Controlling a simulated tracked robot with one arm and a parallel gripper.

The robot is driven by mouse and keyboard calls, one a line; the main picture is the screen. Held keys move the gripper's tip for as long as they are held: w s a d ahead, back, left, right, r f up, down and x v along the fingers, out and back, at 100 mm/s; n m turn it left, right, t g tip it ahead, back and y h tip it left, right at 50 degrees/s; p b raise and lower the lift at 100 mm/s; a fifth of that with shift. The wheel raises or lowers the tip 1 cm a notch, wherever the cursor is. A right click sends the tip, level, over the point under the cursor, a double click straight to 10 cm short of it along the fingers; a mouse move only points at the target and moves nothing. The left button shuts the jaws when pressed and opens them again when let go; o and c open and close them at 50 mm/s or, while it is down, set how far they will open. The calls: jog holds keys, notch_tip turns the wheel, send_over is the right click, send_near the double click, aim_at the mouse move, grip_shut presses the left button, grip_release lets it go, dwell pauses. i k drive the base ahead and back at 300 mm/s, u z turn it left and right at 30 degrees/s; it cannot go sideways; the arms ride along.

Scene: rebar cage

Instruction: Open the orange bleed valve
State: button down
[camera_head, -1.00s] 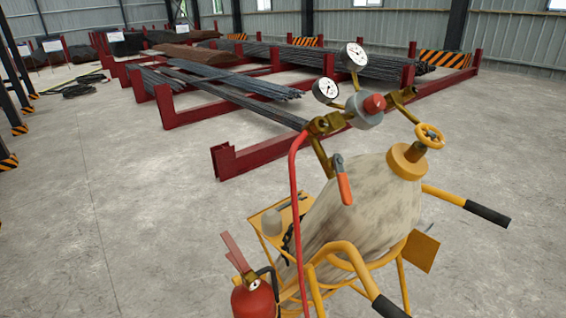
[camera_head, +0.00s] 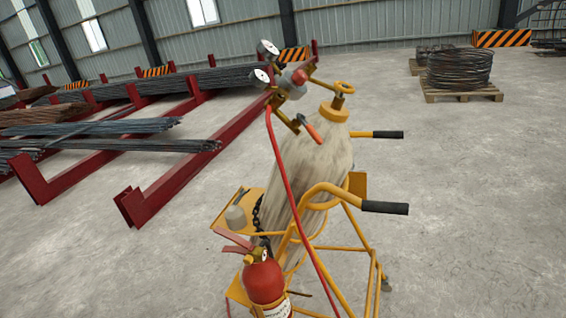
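The orange bleed valve appears as a small lever with an orange grip (camera_head: 311,130), below the regulator (camera_head: 291,84) on the gas cylinder (camera_head: 318,165). The lever slants down to the right. The regulator carries two white-faced gauges (camera_head: 267,48) and a red knob (camera_head: 299,77). A yellow handwheel (camera_head: 344,87) tops the cylinder's yellow collar. The cylinder leans in a yellow cart (camera_head: 330,190). My gripper is not in view.
A red hose (camera_head: 283,170) hangs from the regulator down the cart. A fire extinguisher (camera_head: 264,279) stands at the cart's front. Black-gripped handles (camera_head: 385,208) stick out to the right. Red racks (camera_head: 150,200) with rebar lie left. The floor right of the cart is clear.

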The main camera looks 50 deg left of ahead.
aim_at(312, 133)
jog(key=u, duration=1.4)
jog(key=i, duration=0.8)
jog(key=z, duration=1.1)
